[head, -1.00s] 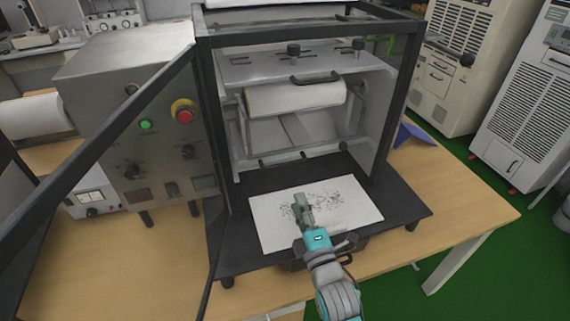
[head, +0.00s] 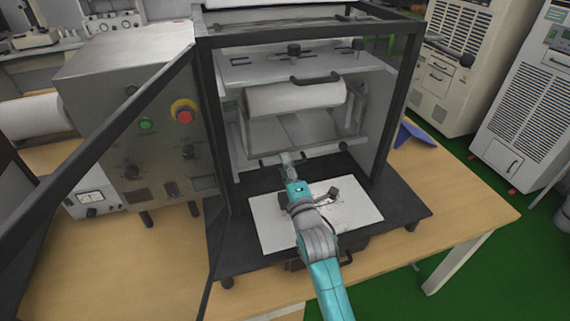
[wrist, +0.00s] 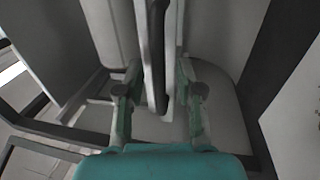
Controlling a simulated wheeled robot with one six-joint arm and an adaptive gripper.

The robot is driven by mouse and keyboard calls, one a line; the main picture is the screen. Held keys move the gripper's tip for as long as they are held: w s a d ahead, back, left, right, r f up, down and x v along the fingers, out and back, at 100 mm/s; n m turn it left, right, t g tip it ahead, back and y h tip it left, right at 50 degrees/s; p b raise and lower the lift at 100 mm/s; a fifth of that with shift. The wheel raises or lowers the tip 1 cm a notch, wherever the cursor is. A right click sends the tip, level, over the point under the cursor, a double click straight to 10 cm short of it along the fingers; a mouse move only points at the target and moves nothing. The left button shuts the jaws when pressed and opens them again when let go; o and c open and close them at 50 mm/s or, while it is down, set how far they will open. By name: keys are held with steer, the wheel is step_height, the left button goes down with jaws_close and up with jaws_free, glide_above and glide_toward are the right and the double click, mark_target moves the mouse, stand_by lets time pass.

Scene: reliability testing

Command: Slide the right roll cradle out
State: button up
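The white roll (head: 295,97) lies across the inside of the open-fronted machine, in a pale metal frame (head: 240,135). A dark handle bar (wrist: 157,55) stands out from pale metal in the wrist view. My gripper (head: 287,158) is at the lower front edge of the pale frame in the head view and hides part of that edge. In the wrist view, the fingers of my gripper (wrist: 160,93) are open, one on each side of the bar, with gaps between. I cannot tell which cradle the bar belongs to.
A white sheet with dark specks (head: 275,225) lies on the machine's black base plate (head: 415,208) beneath my arm. The open door frame (head: 95,145) slants along the left. A grey control box (head: 150,110) stands left of the machine.

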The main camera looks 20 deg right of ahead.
steer(key=shift+w+r, duration=0.1)
steer(key=shift+w, duration=0.3)
jaws_close()
